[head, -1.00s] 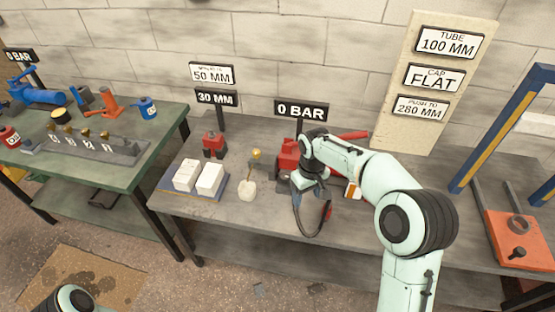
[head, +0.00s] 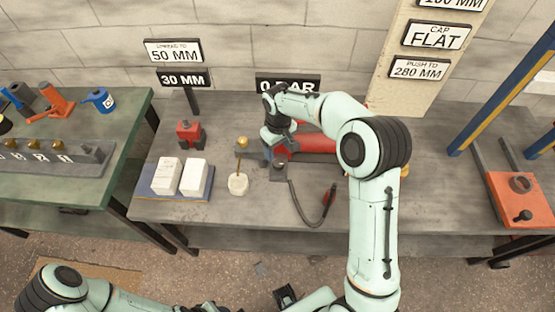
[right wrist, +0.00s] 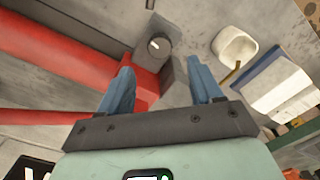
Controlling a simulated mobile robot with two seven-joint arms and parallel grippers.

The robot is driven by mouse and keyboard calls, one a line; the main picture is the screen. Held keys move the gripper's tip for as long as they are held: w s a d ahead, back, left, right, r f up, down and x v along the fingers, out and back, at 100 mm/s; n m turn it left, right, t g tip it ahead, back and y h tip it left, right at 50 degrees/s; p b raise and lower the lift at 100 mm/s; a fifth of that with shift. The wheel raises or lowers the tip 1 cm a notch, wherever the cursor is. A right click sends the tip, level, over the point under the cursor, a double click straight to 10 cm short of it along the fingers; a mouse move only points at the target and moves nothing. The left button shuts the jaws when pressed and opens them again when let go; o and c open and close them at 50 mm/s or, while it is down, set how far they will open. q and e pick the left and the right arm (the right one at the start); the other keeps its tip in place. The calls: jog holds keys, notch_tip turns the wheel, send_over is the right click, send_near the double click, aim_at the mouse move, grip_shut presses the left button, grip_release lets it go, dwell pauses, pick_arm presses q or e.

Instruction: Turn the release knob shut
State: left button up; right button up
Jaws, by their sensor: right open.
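The red pump (head: 318,143) lies on the grey bench behind my right arm, which hides part of it. It also fills the left of the right wrist view (right wrist: 75,62). At its end is a dark round knob with a white mark (right wrist: 154,45), which I take for the release knob. My right gripper (head: 281,150) is above this end of the pump. In the right wrist view its two blue fingers (right wrist: 163,78) are apart with nothing clamped between them. The knob shows beyond the fingertips; contact is not visible.
To the left are a white cup (head: 238,184), white blocks (head: 193,177) and a red item (head: 189,134). An orange plate (head: 520,199) is at right. Sign boards stand behind.

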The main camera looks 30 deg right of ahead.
aim_at(278, 163)
notch_tip(278, 163, down, 8)
jog(key=shift+w+r, duration=0.1)
jog(key=shift+r, duration=0.15)
jog(key=c, duration=1.1)
